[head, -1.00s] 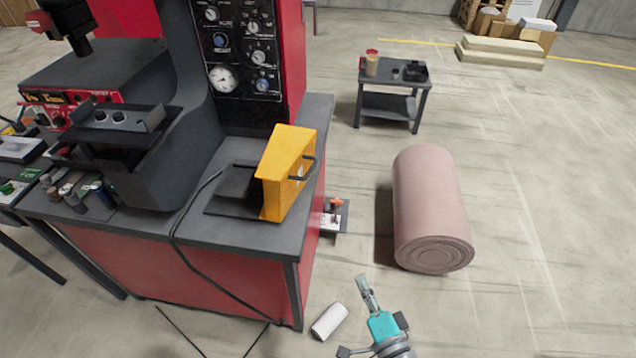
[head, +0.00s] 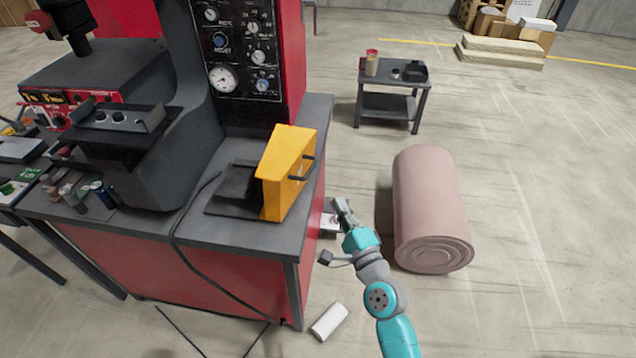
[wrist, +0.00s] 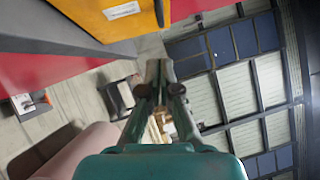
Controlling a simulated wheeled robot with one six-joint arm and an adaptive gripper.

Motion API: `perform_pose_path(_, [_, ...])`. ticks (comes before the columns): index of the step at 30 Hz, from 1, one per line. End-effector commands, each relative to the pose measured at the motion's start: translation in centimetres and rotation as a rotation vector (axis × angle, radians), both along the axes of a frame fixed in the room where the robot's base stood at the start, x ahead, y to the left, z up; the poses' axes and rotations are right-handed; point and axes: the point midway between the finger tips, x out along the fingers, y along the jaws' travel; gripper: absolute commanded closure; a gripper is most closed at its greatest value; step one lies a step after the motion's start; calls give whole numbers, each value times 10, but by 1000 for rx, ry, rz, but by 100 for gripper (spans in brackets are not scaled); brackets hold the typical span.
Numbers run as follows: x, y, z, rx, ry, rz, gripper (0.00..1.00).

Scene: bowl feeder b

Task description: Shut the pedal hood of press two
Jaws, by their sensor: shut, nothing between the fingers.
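The yellow pedal hood (head: 285,178) stands tipped up on the dark grey top of the red press cabinet (head: 222,275). Its black handle (head: 307,168) is on its right face. A dark flat base plate (head: 234,192) with a black cable lies to its left. My gripper (head: 341,206) is to the right of the cabinet's right edge, apart from the hood. In the wrist view the fingers (wrist: 159,70) are together and empty, and the hood (wrist: 110,14) shows at the upper left with part of its dark handle (wrist: 158,12).
A pink roll (head: 430,205) stands on the floor close to the right of my arm. A small dark cart (head: 392,95) is behind it. The floor at the far right is open.

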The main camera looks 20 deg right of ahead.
Motion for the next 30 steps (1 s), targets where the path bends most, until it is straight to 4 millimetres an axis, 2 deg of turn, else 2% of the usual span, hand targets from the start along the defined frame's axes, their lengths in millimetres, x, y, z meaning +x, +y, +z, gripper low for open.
perform_pose_path(9, [54,1,9,-2,-1,0,100])
perform_pose_path(21, [70,22,15,-1,1,2,100])
perform_pose_path(30, [76,28,18,0,0,1,100])
